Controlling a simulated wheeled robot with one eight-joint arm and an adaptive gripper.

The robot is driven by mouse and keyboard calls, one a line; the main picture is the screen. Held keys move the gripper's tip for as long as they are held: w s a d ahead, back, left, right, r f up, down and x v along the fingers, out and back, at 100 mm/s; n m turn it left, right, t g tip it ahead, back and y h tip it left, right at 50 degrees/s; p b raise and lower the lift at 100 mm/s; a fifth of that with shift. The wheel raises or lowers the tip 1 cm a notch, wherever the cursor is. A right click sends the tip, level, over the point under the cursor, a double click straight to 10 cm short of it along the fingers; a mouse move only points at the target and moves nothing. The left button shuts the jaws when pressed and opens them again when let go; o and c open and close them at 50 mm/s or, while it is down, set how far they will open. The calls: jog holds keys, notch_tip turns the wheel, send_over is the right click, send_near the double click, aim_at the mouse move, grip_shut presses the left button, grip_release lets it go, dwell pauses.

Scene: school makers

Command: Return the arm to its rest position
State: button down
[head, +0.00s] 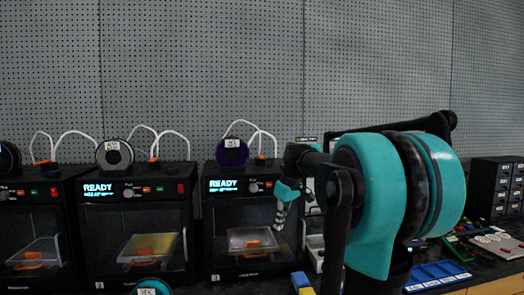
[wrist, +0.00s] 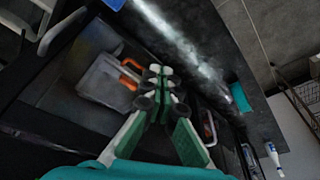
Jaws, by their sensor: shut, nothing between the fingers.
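My teal and black arm (head: 372,200) is bent across the right half of the head view, reaching left toward the printers. It hides part of the bench and wall behind it.
Several black 3D printers stand in a row, the right-hand one (head: 214,206) nearest my gripper. A tray with an orange handle (head: 254,241) sits inside it. At right are a black drawer cabinet (head: 490,190) and a blue tray (head: 436,275). The pegboard wall (head: 220,65) is bare above.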

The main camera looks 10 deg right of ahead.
jog(key=s+a+f+m+t+h, duration=0.1)
jog(key=s+f+m, duration=0.2)
jog(key=s+f, duration=0.8)
jog(key=s+a+f+m+h, duration=0.1)
jog(key=s+f+m, duration=0.2)
jog(key=s+f, duration=0.9)
notch_tip(320, 180, down, 4)
jog(key=shift+f+m+t, duration=0.15)
jog(key=shift+m+t, duration=0.25)
